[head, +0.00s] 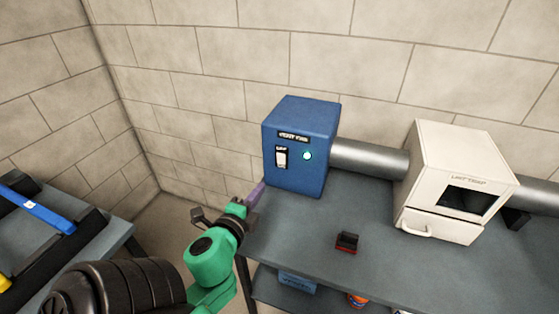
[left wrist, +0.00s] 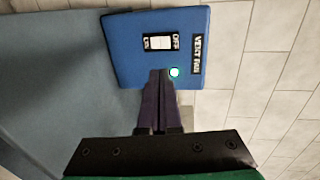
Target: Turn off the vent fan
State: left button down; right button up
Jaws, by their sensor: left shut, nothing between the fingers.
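The vent fan is a blue box (head: 300,140) standing on the grey table against the wall. Its front carries a label, a white rocker switch (head: 281,159) and a lit cyan-green lamp (head: 307,156). In the left wrist view the box (left wrist: 125,60), the switch (left wrist: 161,42) and the lamp (left wrist: 174,72) show turned sideways, with OFF and ON marks by the switch. My left gripper (head: 257,190) is shut and empty, its purple fingers (left wrist: 158,75) pointing at the box front, just short of the switch in the picture. Whether they touch the box cannot be told. My right gripper is not seen.
A silver duct (head: 370,158) runs from the box to a white lint trap box (head: 455,180) on the right. A small red and black item (head: 347,242) lies on the table (head: 300,225). Another table (head: 60,255) with brushes stands at the left.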

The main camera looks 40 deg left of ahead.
pick_arm(q)
jog(key=w, duration=0.1)
jog(key=p, duration=0.3)
send_near(282, 158)
jog(key=x, duration=0.5)
jog(key=shift+w, duration=0.15)
jog(key=shift+w+a+f, duration=0.1)
jog(key=shift+w+a, duration=0.05)
jog(key=shift+w, duration=0.4)
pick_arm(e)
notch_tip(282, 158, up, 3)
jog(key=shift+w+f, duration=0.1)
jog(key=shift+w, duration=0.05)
